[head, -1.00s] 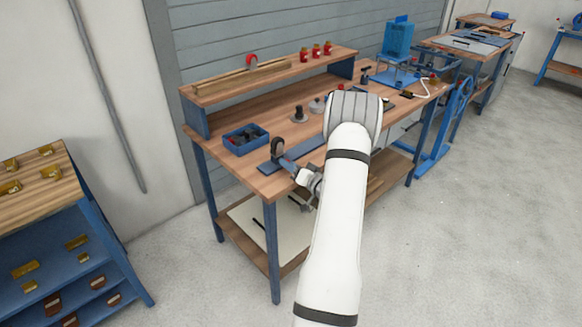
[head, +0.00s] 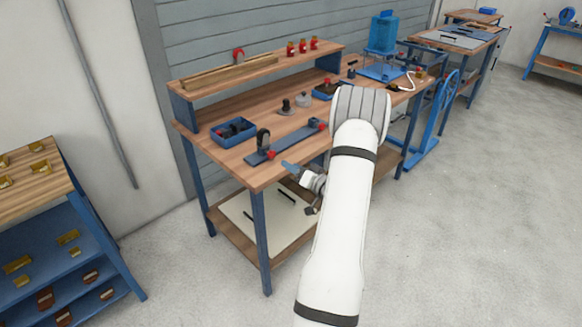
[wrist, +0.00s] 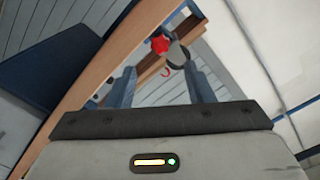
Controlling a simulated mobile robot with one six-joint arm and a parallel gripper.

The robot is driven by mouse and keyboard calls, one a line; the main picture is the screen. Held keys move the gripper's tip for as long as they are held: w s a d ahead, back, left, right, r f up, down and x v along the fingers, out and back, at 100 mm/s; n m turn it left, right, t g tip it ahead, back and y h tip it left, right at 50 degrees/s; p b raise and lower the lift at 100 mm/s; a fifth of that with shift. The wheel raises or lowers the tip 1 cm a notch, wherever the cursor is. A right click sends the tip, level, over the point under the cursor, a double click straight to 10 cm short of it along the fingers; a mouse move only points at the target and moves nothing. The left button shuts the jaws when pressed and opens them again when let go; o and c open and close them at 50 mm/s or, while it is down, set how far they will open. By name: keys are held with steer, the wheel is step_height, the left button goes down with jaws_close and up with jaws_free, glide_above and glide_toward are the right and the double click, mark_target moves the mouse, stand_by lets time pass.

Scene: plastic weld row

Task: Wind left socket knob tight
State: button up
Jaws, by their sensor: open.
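A blue bar fixture (head: 290,144) lies along the front of the wooden bench, with a red knob (head: 270,154) at its left end and another red knob (head: 322,126) at its right end. A dark upright clamp-like part (head: 263,139) stands at the left end. My gripper (head: 289,166) is open and empty at the bench's front edge, apart from the bar. In the wrist view a red lobed knob (wrist: 159,44) shows beyond the open blue fingers, beside a dark grey round part (wrist: 178,56); the fingers do not touch it.
A blue bin (head: 232,132) with dark parts stands left of the bar. Dark and grey round parts (head: 303,99) stand behind it. A raised shelf (head: 215,82) runs along the back, with red jars (head: 302,46). The floor (head: 460,230) at right is clear.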

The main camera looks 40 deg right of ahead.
mark_target(273, 154)
steer(key=w+n+g+h, duration=0.1)
steer(key=w+n, duration=0.2)
steer(key=w+a+n+g+p, duration=0.1)
steer(key=w+n, duration=0.1)
steer(key=n, duration=0.2)
steer(key=w+n+g+h+p, duration=0.1)
steer(key=w+n+g, duration=0.1)
steer(key=w+n, duration=0.1)
steer(key=shift+w+a+r+n+h, duration=0.2)
steer(key=shift+w+r+n+h, duration=0.05)
steer(key=shift+w+n+h, duration=0.1)
steer(key=shift+c, duration=0.6)
steer(key=c, duration=0.9)
steer(key=shift+r, duration=0.1)
